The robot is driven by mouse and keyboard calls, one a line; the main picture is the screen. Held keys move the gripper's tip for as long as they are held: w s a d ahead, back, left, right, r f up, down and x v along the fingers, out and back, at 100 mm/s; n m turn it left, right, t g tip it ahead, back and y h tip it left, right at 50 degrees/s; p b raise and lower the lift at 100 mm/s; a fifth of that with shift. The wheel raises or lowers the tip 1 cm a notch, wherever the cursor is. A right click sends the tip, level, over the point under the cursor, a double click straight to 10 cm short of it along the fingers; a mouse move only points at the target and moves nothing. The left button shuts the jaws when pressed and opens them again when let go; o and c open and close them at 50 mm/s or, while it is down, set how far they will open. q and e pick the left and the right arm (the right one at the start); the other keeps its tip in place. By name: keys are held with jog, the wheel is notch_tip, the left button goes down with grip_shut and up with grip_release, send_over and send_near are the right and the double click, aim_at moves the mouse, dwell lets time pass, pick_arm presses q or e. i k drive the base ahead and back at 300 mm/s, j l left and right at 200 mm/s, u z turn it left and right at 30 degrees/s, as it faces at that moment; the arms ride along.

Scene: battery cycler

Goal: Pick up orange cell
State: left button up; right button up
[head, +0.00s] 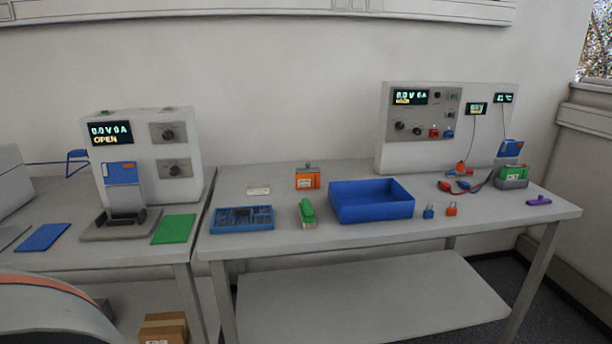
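The orange cell (308,180) is a small orange block with a grey top and a pale label on its front. It stands upright on the right table (350,242), towards the back and left of the blue bin (371,208). Nothing covers its front. Neither of my grippers is in the head view.
Small blue (428,212) and orange (451,209) pieces lie right of the bin. Tester units stand behind.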

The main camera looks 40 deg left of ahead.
aim_at(303, 181)
jog(key=i+l+u, duration=0.3)
jog(key=u, duration=0.15)
jog(key=i+l+u, duration=0.35)
jog(key=u, duration=0.15)
